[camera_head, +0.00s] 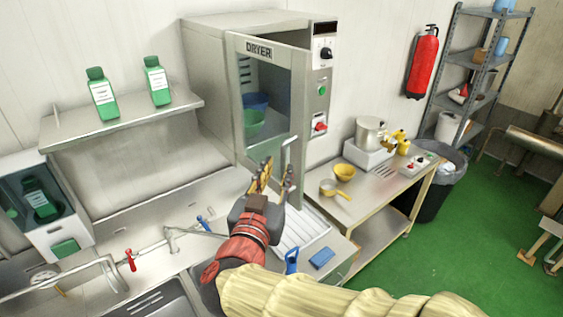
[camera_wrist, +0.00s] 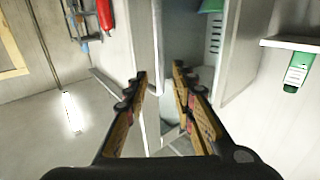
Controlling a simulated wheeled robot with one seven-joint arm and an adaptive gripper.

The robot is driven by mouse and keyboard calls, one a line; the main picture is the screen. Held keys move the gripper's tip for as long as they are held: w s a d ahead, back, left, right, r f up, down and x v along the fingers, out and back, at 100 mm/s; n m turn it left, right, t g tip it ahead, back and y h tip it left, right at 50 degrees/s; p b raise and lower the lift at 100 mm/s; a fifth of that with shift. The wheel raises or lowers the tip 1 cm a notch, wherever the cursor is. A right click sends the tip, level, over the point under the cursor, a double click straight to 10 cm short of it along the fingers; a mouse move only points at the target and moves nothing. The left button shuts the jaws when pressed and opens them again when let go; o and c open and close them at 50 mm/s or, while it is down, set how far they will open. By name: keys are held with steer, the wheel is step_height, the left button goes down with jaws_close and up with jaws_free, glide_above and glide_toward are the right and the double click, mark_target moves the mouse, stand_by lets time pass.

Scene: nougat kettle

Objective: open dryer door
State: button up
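The dryer (camera_head: 207,90) is a tall metal cabinet, with its glass-paned door (camera_head: 236,110) labelled DRYER. The door stands ajar, its right edge swung out from the front. In the wrist view the vented interior wall (camera_wrist: 214,38) shows beyond the door edge (camera_wrist: 157,45). A metal bar handle (camera_head: 287,150) is at the door's lower right. My gripper (camera_head: 276,172) is at the handle's height, close to the door. In the wrist view my gripper (camera_wrist: 160,85) has its fingers apart. Whether a finger touches the handle or door, I cannot tell.
Blue and green bowls (camera_head: 253,122) show through the glass. A sink counter (camera_head: 120,230) lies at left, below a shelf (camera_head: 130,118) with green bottles. A table (camera_head: 375,190) with a pot and yellow bowls stands right. Green floor (camera_head: 480,240) is open farther right.

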steer(key=s+a, duration=0.1)
steer(key=s, duration=0.5)
steer(key=shift+s+a, duration=0.15)
steer(key=shift+s, duration=0.1)
